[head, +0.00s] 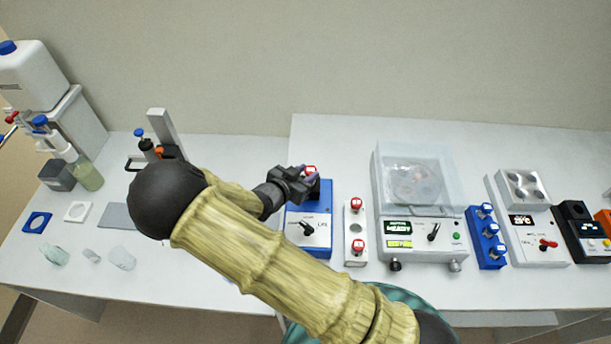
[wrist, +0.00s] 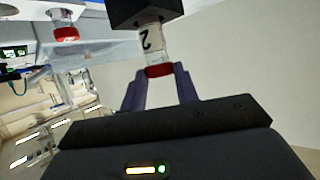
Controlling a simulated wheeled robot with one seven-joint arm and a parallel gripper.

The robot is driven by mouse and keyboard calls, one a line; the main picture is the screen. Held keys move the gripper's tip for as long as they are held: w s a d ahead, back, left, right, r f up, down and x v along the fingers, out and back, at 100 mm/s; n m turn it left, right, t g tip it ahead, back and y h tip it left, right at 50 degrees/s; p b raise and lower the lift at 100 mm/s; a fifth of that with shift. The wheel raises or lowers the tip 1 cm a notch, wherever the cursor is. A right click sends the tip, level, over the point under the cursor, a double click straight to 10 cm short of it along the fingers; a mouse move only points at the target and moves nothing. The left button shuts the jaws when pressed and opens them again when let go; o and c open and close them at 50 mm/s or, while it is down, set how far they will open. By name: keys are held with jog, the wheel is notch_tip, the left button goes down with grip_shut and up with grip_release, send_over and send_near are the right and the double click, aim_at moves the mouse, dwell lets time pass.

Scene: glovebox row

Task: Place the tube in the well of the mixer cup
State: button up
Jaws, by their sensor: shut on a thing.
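The tube (wrist: 151,40) is clear with a red cap and a dark "2" on its side. In the wrist view my gripper (wrist: 159,72) has its purple fingers shut on the red cap. The tube's lower end meets the black mixer cup (wrist: 145,10); how deep it sits in the well cannot be told. In the head view the red cap (head: 310,169) shows at my gripper (head: 304,178), above the back of the blue mixer (head: 316,216), which has a black knob on its front. The cup is mostly hidden there by my gripper.
Right of the mixer stands a white rack (head: 356,246) with red-capped tubes, close by. Beyond it are a clear-lidded centrifuge (head: 415,185), a blue rack (head: 489,254) and a white device (head: 523,228). Bottles and small glassware lie at the left.

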jog(key=shift+f, duration=0.85)
jog(key=shift+f, duration=0.2)
jog(key=o, duration=1)
jog(key=shift+c, duration=0.2)
jog(key=shift+s+a+r, duration=0.1)
jog(key=shift+a+r, duration=0.05)
jog(key=shift+r, duration=0.15)
jog(key=b+v, duration=0.2)
jog(key=v, duration=0.9)
jog(key=shift+s+r, duration=0.2)
jog(key=shift+s, duration=0.1)
jog(key=shift+w, duration=0.1)
